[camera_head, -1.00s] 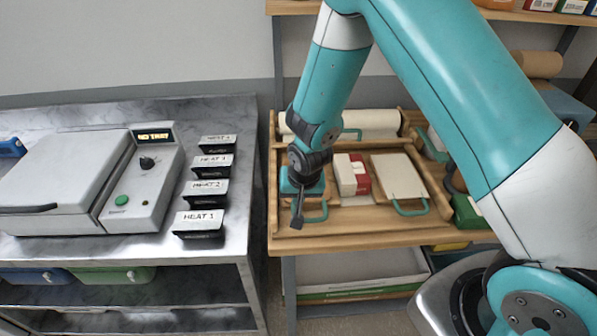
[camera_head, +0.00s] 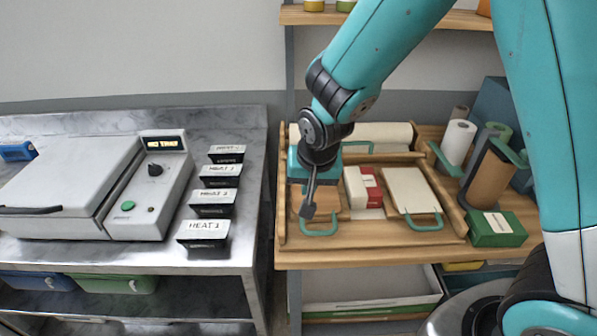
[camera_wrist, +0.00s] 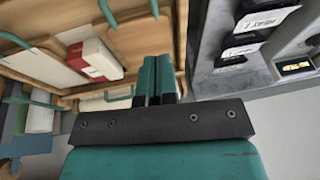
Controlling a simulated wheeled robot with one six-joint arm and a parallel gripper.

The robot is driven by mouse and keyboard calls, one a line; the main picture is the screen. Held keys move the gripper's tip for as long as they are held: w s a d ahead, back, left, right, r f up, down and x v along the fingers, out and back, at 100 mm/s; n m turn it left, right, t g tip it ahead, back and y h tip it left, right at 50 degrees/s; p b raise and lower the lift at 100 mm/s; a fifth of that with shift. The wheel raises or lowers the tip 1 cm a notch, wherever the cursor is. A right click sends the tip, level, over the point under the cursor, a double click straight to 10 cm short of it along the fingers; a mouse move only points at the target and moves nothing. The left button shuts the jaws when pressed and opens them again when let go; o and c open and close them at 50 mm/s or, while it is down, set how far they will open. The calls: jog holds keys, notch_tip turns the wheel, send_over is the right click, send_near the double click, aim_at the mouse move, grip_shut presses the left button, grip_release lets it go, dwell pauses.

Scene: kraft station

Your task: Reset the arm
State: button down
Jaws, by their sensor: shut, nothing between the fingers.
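My gripper (camera_head: 308,205) hangs from my teal arm over the left part of the wooden tray on the wooden bench. In the wrist view the two teal fingers of my gripper (camera_wrist: 157,72) are close together, with nothing between them. In the head view the gripper hides part of a board with a teal handle (camera_head: 320,230) at the tray's left side. A red and white box (camera_head: 362,187) lies to the right of the gripper, apart from it, and also shows in the wrist view (camera_wrist: 93,58).
A grey machine (camera_head: 75,185) with a lit display stands on the metal counter at left. Several black "HEAT" holders (camera_head: 203,232) line its right edge. A board with a teal handle (camera_head: 410,190), a green box (camera_head: 497,230) and rolls (camera_head: 457,142) are at right. A shelf (camera_head: 440,18) runs above.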

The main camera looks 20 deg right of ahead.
jog(key=s+a+r+n+g+y+b, duration=0.1)
jog(key=s+r+n, duration=0.4)
jog(key=s, duration=0.5)
jog(key=s+a+r+n+g+y+b, duration=0.2)
jog(key=s+r+n, duration=0.3)
jog(key=s, duration=0.6)
jog(key=shift+s+a+r+n+g+y+b, duration=0.3)
jog(key=shift+r+y+b, duration=0.2)
jog(key=shift+r, duration=0.1)
